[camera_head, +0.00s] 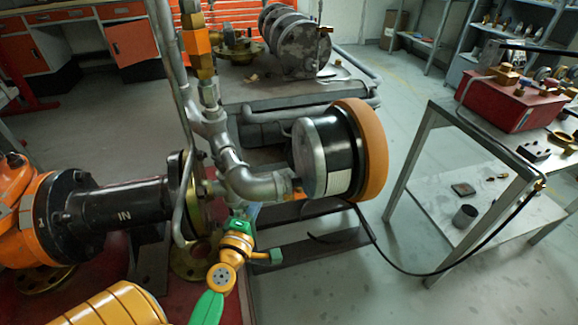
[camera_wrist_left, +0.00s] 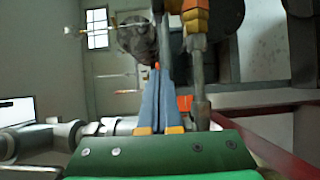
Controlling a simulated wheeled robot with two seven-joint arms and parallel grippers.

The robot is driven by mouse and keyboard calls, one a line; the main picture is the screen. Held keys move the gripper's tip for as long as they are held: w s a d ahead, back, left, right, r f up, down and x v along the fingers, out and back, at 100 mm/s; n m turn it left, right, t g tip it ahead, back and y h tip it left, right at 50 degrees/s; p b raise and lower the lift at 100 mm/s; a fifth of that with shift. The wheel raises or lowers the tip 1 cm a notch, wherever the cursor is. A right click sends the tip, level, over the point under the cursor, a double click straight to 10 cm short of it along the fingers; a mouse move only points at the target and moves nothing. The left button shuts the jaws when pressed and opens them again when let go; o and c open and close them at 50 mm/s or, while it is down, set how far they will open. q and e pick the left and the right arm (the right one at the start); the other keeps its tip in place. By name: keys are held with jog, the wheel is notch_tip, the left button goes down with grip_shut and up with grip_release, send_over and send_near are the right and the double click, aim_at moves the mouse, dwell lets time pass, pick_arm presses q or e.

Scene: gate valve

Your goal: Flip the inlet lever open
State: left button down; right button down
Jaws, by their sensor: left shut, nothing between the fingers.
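My left gripper (camera_head: 246,212) reaches up from the bottom of the head view, its green and yellow wrist just below the grey pipe elbow. In the left wrist view its two blue-grey fingers (camera_wrist_left: 157,98) lie together, shut and empty, beside an upright metal pipe (camera_wrist_left: 201,112). An orange valve body (camera_head: 200,55) sits on the upright pipe; it also shows at the top of the left wrist view (camera_wrist_left: 195,15). The black inlet pipe (camera_head: 124,205) is marked IN. I cannot clearly make out the inlet lever. A small orange piece (camera_wrist_left: 185,103) shows behind the fingers. My right gripper is out of view.
A round black and silver drum with an orange rim (camera_head: 368,150) stands right of the elbow, close to my gripper. A metal table (camera_head: 430,125) with a red box (camera_head: 510,103) is at the right. The floor between is mostly clear, with a black hose crossing it.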

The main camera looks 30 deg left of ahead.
pick_arm(q)
jog(key=w, duration=1.1)
jog(key=shift+w, duration=0.35)
